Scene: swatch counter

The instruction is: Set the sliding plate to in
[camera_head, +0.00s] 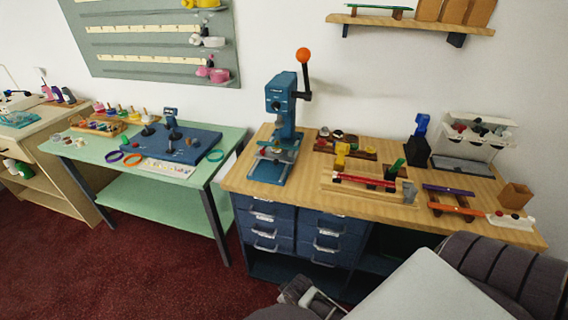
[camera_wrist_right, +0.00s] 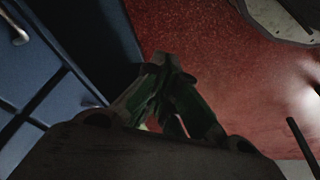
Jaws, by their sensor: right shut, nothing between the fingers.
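A blue press (camera_head: 283,105) with an orange-knobbed lever (camera_head: 303,56) stands upright at the left end of the wooden workbench. A flat light plate (camera_head: 275,152) shows low in its opening, above the press base; it looks like the sliding plate, but I cannot tell how far in or out it sits. My right gripper (camera_wrist_right: 165,72) is shut and empty in the right wrist view, over the red floor beside the blue drawers, away from the press. My left gripper does not show clearly in any view.
Blue drawers (camera_head: 268,228) with metal handles are under the wooden workbench (camera_head: 235,180). Wooden rails with coloured pieces (camera_head: 365,180) and a white-grey rack (camera_head: 478,140) occupy its right part. A green table (camera_head: 150,200) stands left, with a gap between.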

